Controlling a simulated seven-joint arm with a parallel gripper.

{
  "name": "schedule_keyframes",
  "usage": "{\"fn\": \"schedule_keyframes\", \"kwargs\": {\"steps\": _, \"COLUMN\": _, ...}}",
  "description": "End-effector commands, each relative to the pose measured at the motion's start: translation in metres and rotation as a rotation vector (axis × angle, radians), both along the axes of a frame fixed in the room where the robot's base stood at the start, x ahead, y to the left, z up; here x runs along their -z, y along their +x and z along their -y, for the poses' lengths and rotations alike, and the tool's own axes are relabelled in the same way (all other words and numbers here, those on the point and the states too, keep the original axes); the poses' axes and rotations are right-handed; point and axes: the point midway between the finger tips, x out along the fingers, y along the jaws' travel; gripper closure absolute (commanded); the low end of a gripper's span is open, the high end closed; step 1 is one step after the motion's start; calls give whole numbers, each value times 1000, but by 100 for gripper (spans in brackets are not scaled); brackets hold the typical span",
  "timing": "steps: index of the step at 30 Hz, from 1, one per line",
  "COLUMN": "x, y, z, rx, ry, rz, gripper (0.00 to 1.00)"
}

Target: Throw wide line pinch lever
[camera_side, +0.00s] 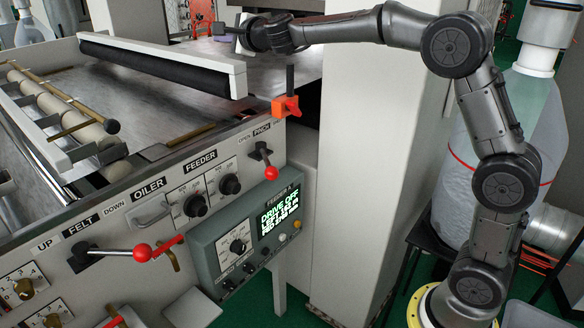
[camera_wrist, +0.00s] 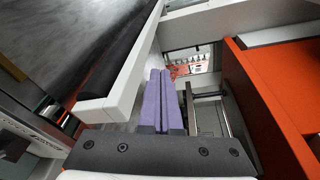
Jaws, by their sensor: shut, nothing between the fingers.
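The pinch lever (camera_side: 267,161) is a short dark rod with a red ball at its lower end. It hangs slightly tilted from the panel, under a label reading OPEN and PNCH, in the side view. My gripper (camera_side: 219,29) is high at the top of the side view, above the far end of the machine and well apart from the lever. In the wrist view my gripper (camera_wrist: 159,72) shows two purple fingers pressed together with nothing between them. I cannot make out the pinch lever in the wrist view.
A felt lever (camera_side: 143,251) with a red ball is at lower left. A grey display box (camera_side: 226,238) reading DRIVE OFF is below the pinch lever. An orange bracket (camera_side: 286,106) with a dark post stands above it. A white column (camera_side: 365,130) rises to the right.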

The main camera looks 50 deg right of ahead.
Motion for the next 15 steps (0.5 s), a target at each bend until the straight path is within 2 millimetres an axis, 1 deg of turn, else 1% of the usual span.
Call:
{"fn": "schedule_keyframes", "kwargs": {"steps": 1, "x": -2, "y": -3, "z": 11, "rx": -39, "ry": 44, "rz": -10, "gripper": 100}}
{"fn": "schedule_keyframes", "kwargs": {"steps": 5, "x": 2, "y": -18, "z": 24, "rx": -165, "ry": 170, "rz": -70, "gripper": 100}}
{"fn": "schedule_keyframes", "kwargs": {"steps": 8, "x": 7, "y": -37, "z": 33, "rx": -246, "ry": 271, "rz": -140, "gripper": 100}}
{"fn": "schedule_keyframes", "kwargs": {"steps": 11, "x": 15, "y": -62, "z": 42, "rx": -313, "ry": 375, "rz": -232, "gripper": 100}}
{"fn": "schedule_keyframes", "kwargs": {"steps": 15, "x": 26, "y": -108, "z": 54, "rx": -377, "ry": 527, "rz": -384, "gripper": 100}}
